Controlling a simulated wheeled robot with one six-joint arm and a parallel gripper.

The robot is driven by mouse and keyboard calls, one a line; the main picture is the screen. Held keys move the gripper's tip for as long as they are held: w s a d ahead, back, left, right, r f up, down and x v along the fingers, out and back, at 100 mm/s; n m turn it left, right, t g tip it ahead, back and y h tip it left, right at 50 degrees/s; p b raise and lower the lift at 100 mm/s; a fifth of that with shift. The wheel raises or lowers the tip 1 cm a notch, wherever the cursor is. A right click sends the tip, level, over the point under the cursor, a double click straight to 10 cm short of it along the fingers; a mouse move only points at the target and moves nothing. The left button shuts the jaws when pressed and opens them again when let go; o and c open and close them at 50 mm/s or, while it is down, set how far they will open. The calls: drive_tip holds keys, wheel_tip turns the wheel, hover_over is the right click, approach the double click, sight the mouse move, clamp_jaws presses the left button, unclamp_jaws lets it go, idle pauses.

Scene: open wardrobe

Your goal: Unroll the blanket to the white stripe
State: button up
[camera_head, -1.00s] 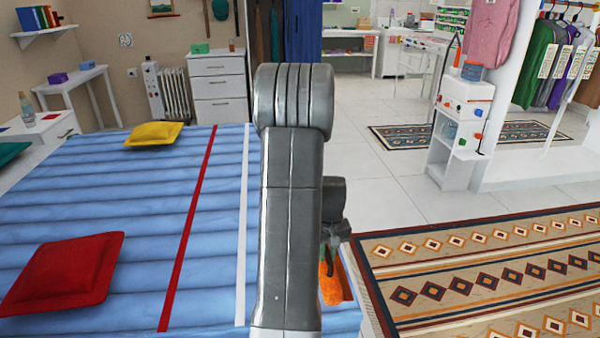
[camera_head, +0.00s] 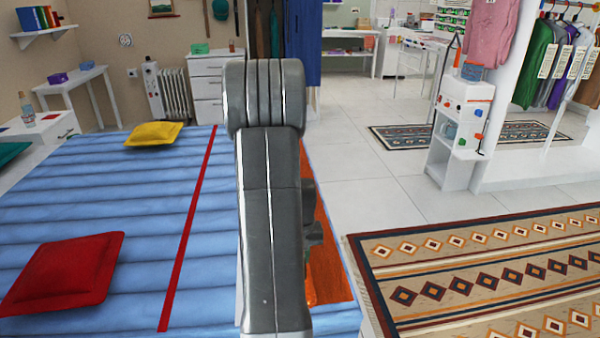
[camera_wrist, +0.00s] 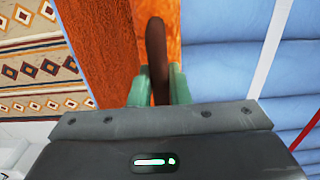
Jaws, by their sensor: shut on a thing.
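The orange blanket (camera_head: 328,265) lies along the right part of the blue bed, partly hidden behind my arm. In the wrist view the blanket (camera_wrist: 100,45) spreads to the left, and a dark brown fold of it stands between my green fingertips. My gripper (camera_wrist: 160,88) is shut on this fold. The white stripe (camera_wrist: 272,50) runs at the right of the wrist view, apart from the gripper, with blue bed between. In the head view my arm hides most of the white stripe (camera_head: 239,300) and the gripper's fingers.
The bed (camera_head: 90,210) carries a red stripe (camera_head: 190,235), a red cushion (camera_head: 65,272) and a yellow cushion (camera_head: 154,134). A patterned rug (camera_head: 480,270) lies right of the bed.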

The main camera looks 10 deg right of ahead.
drive_tip(key=shift+a, duration=0.45)
drive_tip(key=shift+s+a, duration=0.1)
drive_tip(key=shift+a, duration=3.8)
drive_tip(key=shift+s+a, duration=0.1)
drive_tip(key=shift+a, duration=3.9)
drive_tip(key=shift+a, duration=0.55)
drive_tip(key=o, duration=1)
drive_tip(key=shift+d, duration=0.1)
drive_tip(key=shift+o, duration=0.2)
